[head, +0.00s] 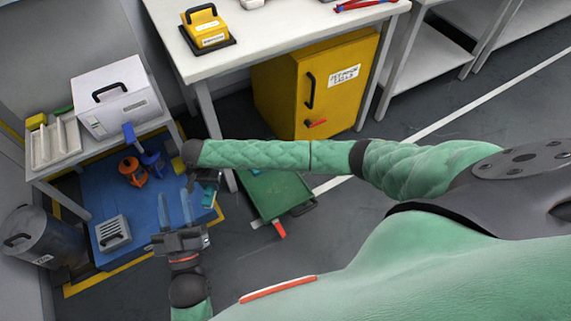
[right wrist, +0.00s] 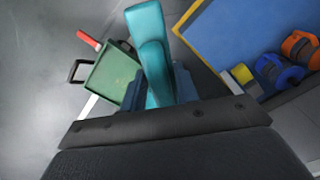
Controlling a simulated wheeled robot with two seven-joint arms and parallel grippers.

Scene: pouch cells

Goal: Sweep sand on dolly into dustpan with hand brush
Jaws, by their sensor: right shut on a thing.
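A green, low-rimmed platform (head: 272,193) that looks like the dolly stands on the floor below the worktable. It has a black handle (head: 303,207) and a red grip (head: 278,229) at its near side. It also shows in the right wrist view (right wrist: 115,82). I cannot make out sand on it. My left gripper (head: 176,208) is open and empty, its pale blue fingers above the blue mat. I cannot identify brush or dustpan.
A grey bin (head: 38,238) stands left. A yellow cabinet (head: 335,85) sits under the white worktable (head: 285,45). Floor right of the platform is clear.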

